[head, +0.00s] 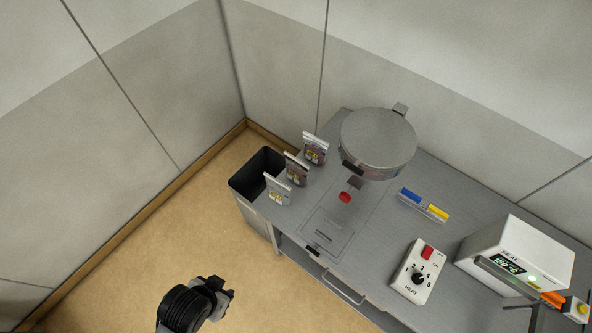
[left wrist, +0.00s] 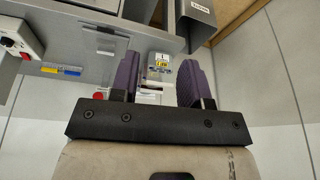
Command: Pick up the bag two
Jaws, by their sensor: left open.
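My left gripper (head: 226,287) is low in the head view, off the table's edge and apart from the bags. In the left wrist view its purple fingers (left wrist: 158,84) are open, and a bag with a yellow label (left wrist: 160,65) shows beyond the gap between them. My right gripper is not in view.
A black bin (head: 257,172) stands beside the table, left of the bags. A red piece (head: 345,197), blue and yellow pieces (head: 424,205), a heat dial box (head: 418,272) and a white display box (head: 515,255) stand to the right.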

